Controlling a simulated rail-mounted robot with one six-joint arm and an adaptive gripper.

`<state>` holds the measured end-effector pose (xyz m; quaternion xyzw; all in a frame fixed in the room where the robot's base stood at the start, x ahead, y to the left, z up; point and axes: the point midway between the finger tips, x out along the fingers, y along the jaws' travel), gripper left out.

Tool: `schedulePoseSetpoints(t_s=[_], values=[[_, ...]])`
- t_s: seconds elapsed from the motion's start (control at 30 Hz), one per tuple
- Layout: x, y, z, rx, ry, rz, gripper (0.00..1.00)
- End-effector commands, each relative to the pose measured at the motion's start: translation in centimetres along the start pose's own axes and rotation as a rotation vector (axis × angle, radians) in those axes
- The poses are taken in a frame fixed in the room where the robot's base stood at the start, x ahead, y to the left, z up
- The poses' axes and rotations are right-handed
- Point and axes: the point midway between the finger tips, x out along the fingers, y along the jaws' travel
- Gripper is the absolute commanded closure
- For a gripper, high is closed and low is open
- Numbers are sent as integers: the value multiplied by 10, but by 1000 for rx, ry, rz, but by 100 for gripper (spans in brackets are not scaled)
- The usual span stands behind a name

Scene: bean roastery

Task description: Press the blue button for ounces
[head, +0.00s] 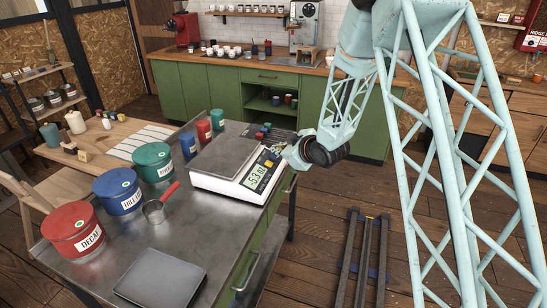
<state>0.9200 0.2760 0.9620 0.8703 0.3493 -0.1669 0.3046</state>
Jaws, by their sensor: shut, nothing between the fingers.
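The white scale (228,190) with a grey weighing plate (226,157) stands on the metal table. Its lit display (257,177) appears to read about 5.3 oz. My gripper (290,157) is just right of that end of the panel, shut and empty. Its fingertips are small and hard to make out, so I cannot tell whether they touch the button.
Red (74,228), blue (118,193) and green (152,163) labelled canisters line the table's left side. A red-handled scoop (155,211) lies left of the scale. A dark square tray (160,279) lies in front. Floor rails (362,255) run at right.

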Motion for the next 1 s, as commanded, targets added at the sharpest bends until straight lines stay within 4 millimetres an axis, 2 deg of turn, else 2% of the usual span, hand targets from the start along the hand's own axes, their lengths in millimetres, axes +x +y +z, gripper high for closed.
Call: schedulePoseSetpoints(t_s=[0.37,1.0], values=[[-4,3,-3,0,1,0,100],[-30,22,-22,-1,0,0,100]])
